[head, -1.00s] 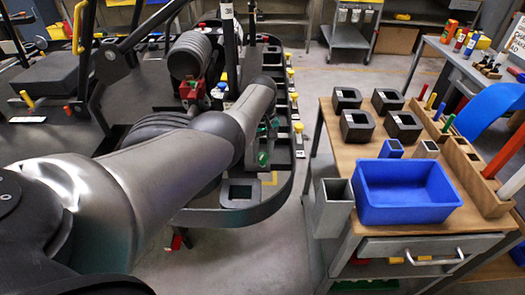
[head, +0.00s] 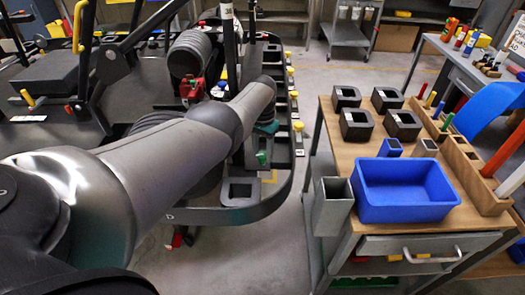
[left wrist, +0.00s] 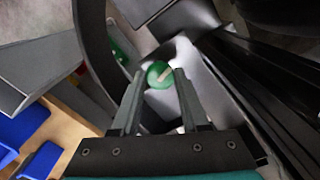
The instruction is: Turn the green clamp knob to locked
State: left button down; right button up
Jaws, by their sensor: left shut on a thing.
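The green clamp knob (left wrist: 158,74) is round, with a pale bar across it, and sits over a light grey surface in the left wrist view. My left gripper (left wrist: 157,84) has its two grey fingers on either side of the knob and is shut on it. The fingers hide part of its sides. In the head view my left gripper (head: 264,138) is at the kart's side rail, mostly hidden behind my wrist. A small green piece (head: 262,158) shows just below it; I cannot tell whether this is the same knob. My right gripper is not in view.
The kart's black side rail (head: 285,190) curves round the work spot. A wooden-topped cart (head: 355,178) with a blue bin (head: 405,212) and several black blocks stands to the right. A strip of clear floor lies between them. Another green part (left wrist: 121,54) shows beyond the rail.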

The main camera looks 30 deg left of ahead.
pick_arm(q)
jog(key=shift+m, duration=1.3)
jog(key=shift+c, duration=2.1)
grip_release()
